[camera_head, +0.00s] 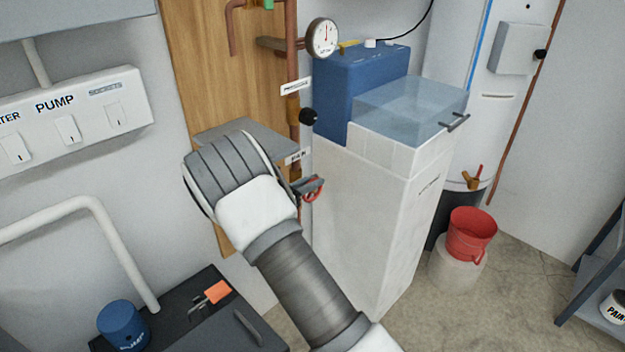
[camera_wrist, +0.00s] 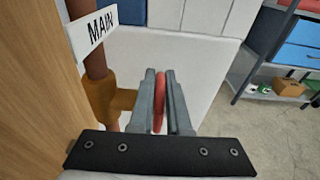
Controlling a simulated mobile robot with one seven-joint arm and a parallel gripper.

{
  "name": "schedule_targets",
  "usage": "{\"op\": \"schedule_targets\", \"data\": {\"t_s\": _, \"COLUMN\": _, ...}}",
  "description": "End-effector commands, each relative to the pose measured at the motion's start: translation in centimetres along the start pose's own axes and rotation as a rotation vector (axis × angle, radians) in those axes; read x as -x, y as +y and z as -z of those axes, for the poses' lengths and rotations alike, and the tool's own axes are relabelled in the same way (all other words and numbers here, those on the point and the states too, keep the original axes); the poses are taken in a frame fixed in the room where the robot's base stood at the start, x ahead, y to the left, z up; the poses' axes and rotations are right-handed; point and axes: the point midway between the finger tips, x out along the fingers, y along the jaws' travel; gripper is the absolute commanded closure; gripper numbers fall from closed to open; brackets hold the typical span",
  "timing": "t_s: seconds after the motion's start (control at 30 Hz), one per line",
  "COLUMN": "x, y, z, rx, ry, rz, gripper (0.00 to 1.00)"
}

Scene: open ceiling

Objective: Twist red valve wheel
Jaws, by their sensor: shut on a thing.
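The red valve wheel (camera_head: 313,189) shows in the head view just beyond my gripper, partly hidden by it. In the wrist view the wheel (camera_wrist: 159,95) is seen edge-on as a red band between the two grey fingers. My gripper (camera_wrist: 161,80) is shut on the wheel's rim, with one finger on each side. In the head view my gripper (camera_head: 309,184) reaches the wheel from the left. A brass valve body (camera_wrist: 105,100) on a copper pipe (camera_wrist: 92,60) is left of the fingers, beneath a tag reading MAIN (camera_wrist: 93,28).
A white cabinet (camera_head: 370,210) with a blue box (camera_head: 345,85) stands close right of the wheel. A wooden board (camera_head: 205,60) is behind the pipe. A gauge (camera_head: 322,38) sits above. A red bucket (camera_head: 471,235) and a dark bench (camera_head: 235,330) stand lower down.

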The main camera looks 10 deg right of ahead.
Motion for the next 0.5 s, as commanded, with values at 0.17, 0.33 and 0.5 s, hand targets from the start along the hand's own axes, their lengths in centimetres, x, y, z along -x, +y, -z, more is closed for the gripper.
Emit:
{"op": "schedule_targets", "data": {"t_s": 0.17, "x": 0.01, "y": -0.02, "z": 0.04, "rx": 0.000, "ry": -0.001, "rz": 0.001, "gripper": 0.80}}
{"op": "schedule_targets", "data": {"t_s": 0.33, "x": 0.01, "y": -0.01, "z": 0.04, "rx": 0.000, "ry": -0.001, "rz": 0.000, "gripper": 0.55}}
{"op": "schedule_targets", "data": {"t_s": 0.5, "x": 0.01, "y": 0.00, "z": 0.03, "rx": 0.000, "ry": -0.001, "rz": 0.000, "gripper": 0.55}}
